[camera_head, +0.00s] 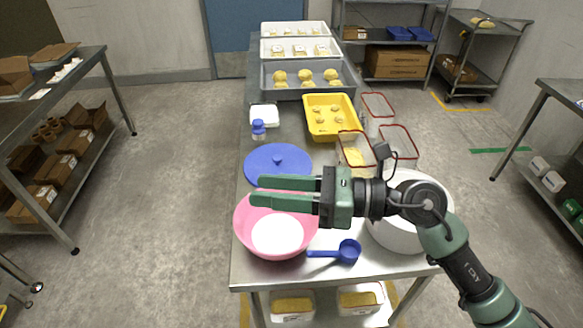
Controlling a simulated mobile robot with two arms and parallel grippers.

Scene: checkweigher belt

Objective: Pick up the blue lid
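The blue lid (277,160) is a round disc with a small knob on top, lying on the metal table (250,268) behind the pink bowl (243,222). My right gripper (254,189) comes in from the right, with its two green fingers pointing left. The fingers are apart with nothing seen between them. They appear over the back of the pink bowl, in front of the lid, and cover a little of its front edge. I cannot tell how high they are. My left gripper is not in view.
The pink bowl holds white powder. A blue scoop (348,251) lies beside it, and a white tub (400,238) stands right, partly behind my arm. A blue-capped bottle (258,130), yellow tray (347,129) and red-rimmed clear containers (398,148) stand behind.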

